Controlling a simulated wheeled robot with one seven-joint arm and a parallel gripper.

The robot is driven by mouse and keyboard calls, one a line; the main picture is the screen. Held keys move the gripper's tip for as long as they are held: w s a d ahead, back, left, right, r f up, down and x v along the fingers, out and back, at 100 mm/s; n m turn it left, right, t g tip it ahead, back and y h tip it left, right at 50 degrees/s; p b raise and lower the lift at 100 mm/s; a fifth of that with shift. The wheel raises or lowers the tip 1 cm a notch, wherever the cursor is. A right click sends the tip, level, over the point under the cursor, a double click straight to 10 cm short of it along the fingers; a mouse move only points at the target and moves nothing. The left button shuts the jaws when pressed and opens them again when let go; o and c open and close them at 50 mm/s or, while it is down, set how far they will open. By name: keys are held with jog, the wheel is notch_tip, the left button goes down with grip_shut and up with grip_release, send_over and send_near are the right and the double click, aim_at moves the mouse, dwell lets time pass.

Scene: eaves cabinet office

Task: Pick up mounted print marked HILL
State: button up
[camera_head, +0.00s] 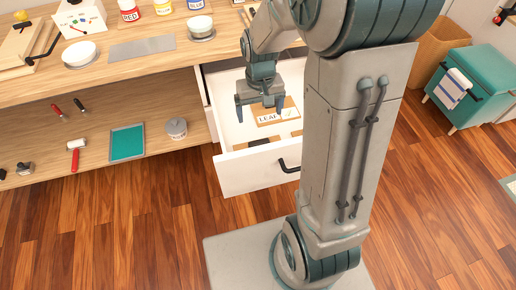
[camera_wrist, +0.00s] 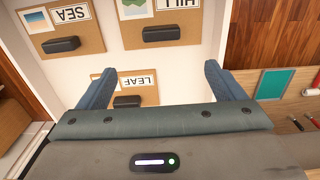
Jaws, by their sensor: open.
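The mounted print marked HILL (camera_wrist: 190,32) is a tan board with a small picture, a white label and a dark raised block. It lies flat at the top middle of the wrist view, partly cut off. The print marked LEAF (camera_wrist: 139,91) lies nearer, between the fingers in the picture and partly hidden by my gripper. The print marked SEA (camera_wrist: 84,40) is at upper left. All lie in an open white drawer (camera_head: 234,174). My gripper (camera_head: 259,108) is open and empty over the drawer; its fingers also show in the wrist view (camera_wrist: 158,75). In the head view, only LEAF's label is readable.
The drawer's side walls and front, with a dark handle (camera_head: 289,166), surround the prints. A wooden worktop (camera_head: 120,60) with bowls and jars is above left. A lower shelf holds a teal tray (camera_head: 127,143) and tools. A teal cabinet (camera_head: 468,85) stands right.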

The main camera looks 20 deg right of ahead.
jog(key=b, duration=0.2)
send_over(258, 141)
jog(key=f, duration=0.9)
jog(key=shift+w+d+f, duration=0.1)
jog(key=shift+d+f, duration=0.05)
jog(key=shift+d, duration=0.05)
jog(key=shift+a+f+b, duration=0.15)
jog(key=shift+f+b, duration=0.55)
jog(key=shift+f, duration=2.05)
jog(key=c, duration=1.1)
jog(key=shift+r, duration=0.15)
